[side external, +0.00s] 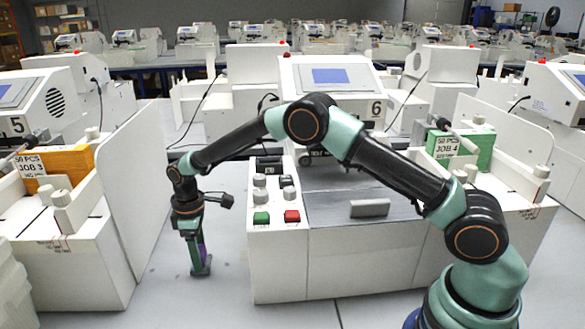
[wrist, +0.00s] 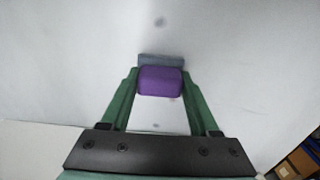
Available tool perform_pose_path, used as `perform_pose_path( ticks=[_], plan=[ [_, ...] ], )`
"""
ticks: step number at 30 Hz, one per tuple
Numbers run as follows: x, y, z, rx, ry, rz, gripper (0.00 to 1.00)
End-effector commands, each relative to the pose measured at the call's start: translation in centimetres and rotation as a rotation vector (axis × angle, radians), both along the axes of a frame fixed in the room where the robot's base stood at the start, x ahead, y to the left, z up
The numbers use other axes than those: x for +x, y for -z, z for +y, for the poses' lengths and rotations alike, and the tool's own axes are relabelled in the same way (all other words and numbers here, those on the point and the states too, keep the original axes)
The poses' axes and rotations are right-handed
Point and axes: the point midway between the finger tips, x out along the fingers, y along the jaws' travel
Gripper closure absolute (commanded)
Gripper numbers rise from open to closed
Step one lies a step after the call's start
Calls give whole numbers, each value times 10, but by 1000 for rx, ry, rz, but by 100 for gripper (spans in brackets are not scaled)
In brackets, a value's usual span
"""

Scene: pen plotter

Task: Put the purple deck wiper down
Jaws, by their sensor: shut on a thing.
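The purple deck wiper (wrist: 160,81) is between the two green fingers of my gripper (wrist: 160,90) in the wrist view, with a grey foot (wrist: 160,60) showing beyond its purple body. In the side view my gripper (side external: 196,243) points down, shut on the wiper. I cannot tell whether the foot touches the table. The wiper looks about upright.
The plotter marked 6 (side external: 330,75) stands right of my gripper, its panel with green and red buttons (side external: 276,217) nearby. A white machine with the JOB 3 stack (side external: 70,163) stands to the left, its tall side plate (side external: 135,190) facing my gripper. Pale table (side external: 170,295) lies bare between them.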

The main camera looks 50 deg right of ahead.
Motion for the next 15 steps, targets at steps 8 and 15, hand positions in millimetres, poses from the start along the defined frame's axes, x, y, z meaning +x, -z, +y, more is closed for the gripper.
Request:
perform_pose_path(
  ticks=[8, 15],
  plan=[
    [1, 2, 0, 1, 0, -2, 90],
    [1, 5, 0, 1, 0, -2, 8]
  ],
)
